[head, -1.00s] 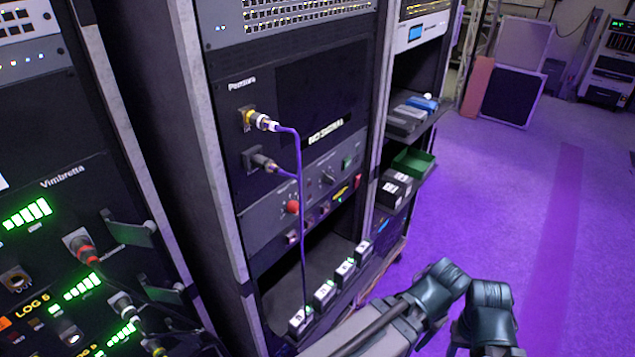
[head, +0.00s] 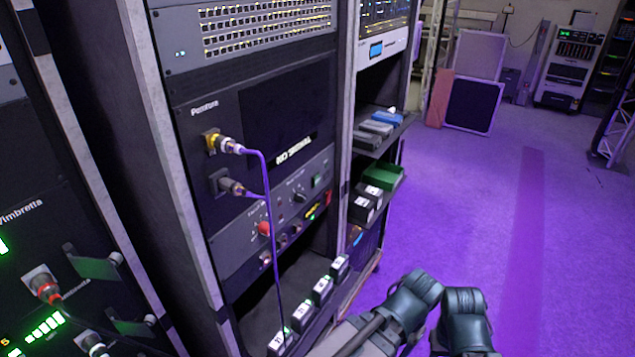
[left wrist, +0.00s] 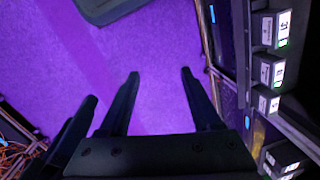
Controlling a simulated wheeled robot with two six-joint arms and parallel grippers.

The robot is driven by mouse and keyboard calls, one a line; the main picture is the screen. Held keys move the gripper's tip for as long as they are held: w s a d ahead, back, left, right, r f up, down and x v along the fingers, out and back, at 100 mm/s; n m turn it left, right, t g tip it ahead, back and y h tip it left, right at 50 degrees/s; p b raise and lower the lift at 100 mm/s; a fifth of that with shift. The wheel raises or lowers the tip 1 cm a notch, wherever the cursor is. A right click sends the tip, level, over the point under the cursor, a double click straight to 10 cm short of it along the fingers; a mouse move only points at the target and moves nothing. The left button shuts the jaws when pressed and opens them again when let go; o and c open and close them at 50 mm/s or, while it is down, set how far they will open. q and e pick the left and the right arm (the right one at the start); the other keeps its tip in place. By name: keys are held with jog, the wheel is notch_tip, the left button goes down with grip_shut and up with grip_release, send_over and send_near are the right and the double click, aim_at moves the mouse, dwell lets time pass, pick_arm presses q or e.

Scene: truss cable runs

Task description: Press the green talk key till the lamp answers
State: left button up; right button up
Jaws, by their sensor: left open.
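In the head view, dark teal parts of my arms (head: 412,298) show low right of the rack, away from the key; no fingertips show there. My right gripper is not identifiable in either view.
A purple cable (head: 267,200) hangs from plugs down the panel's front, left of the key. A red knob (head: 264,228) and a rotary switch are close by. Labelled battery blocks (head: 322,290) line the shelf below. A green tray (head: 384,177) sits right. The floor is clear.

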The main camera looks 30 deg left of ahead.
pick_arm(q)
grip_shut()
dwell(1.7)
